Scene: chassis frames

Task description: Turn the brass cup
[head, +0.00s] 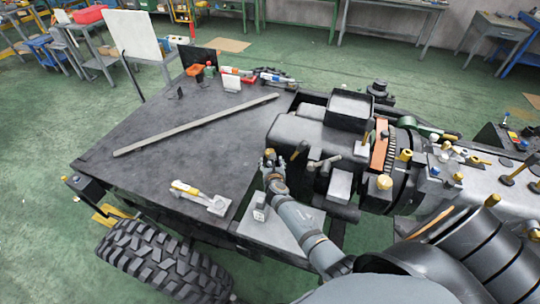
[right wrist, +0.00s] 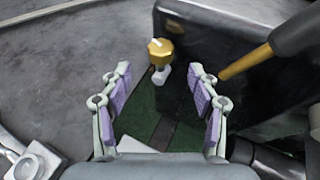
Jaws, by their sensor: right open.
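A small brass cup (right wrist: 160,49) shows in the right wrist view, with a pale tip on one side and a short white stem below it. It sits beside the edge of a dark block. My right gripper (right wrist: 161,80) is open, with purple-padded fingers left and right of the stem's line. The cup appears just past the fingertips, centred between them; contact is not visible. In the head view my right gripper (head: 271,163) is over the chassis, at the left side of the dark machine block, and largely covers the cup. My left gripper is not in view.
The dark machine block (head: 312,132) stands right of the gripper, with brass knobs (head: 384,182) and levers farther right. A yellow-and-white tool (head: 198,196) lies left on the dark deck (head: 185,160). A long grey bar (head: 195,125) crosses the deck. A brass rod (right wrist: 250,60) slants in from upper right.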

